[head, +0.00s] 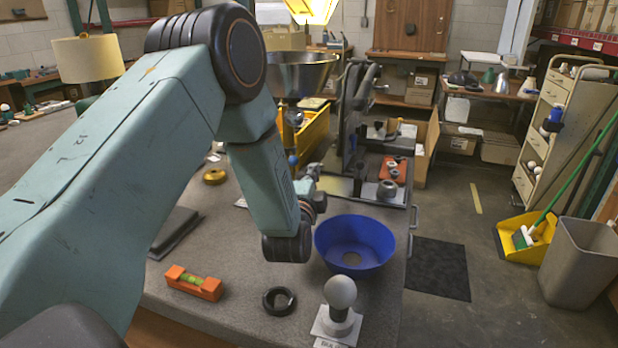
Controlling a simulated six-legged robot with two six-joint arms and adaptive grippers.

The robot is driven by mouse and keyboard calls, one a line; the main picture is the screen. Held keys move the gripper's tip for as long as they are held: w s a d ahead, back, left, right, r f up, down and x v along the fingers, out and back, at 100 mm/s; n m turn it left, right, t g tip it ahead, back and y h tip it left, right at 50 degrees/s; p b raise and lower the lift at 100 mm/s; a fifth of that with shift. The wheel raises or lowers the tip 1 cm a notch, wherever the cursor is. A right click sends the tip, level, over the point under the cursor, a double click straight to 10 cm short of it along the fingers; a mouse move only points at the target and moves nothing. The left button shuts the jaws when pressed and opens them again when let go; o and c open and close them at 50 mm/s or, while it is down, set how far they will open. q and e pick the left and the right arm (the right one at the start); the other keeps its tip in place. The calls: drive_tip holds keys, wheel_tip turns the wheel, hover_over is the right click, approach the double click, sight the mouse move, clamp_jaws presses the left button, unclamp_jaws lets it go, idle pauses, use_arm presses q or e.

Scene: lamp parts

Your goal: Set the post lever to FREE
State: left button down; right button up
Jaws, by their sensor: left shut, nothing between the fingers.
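My left arm reaches in from the left and bends down over the grey workbench. My left gripper (307,181) is small in the head view, beyond my wrist, and points away toward the back of the bench. Its fingers look closed and hold nothing. A small blue ball knob (292,159) shows just beyond the fingertips, in front of the yellow bin. It may be the post lever's end; I cannot tell if the fingers touch it. The post, any FREE marking and the lever's setting cannot be made out. My right gripper is not in view.
A steel bowl-shaped shade (300,75) and yellow bin (313,134) are behind.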

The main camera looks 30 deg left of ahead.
sight(291, 154)
use_arm(q)
drive_tip(key=w+a+b, duration=0.1)
drive_tip(key=w+a, duration=0.2)
drive_tip(key=a, duration=0.2)
drive_tip(key=shift+w+f, duration=0.2)
drive_tip(key=shift+w, duration=0.15)
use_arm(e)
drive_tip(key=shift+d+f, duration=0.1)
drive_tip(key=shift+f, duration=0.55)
use_arm(q)
drive_tip(key=shift+a, duration=0.1)
drive_tip(key=shift+a+h, duration=0.1)
drive_tip(key=shift+h, duration=0.2)
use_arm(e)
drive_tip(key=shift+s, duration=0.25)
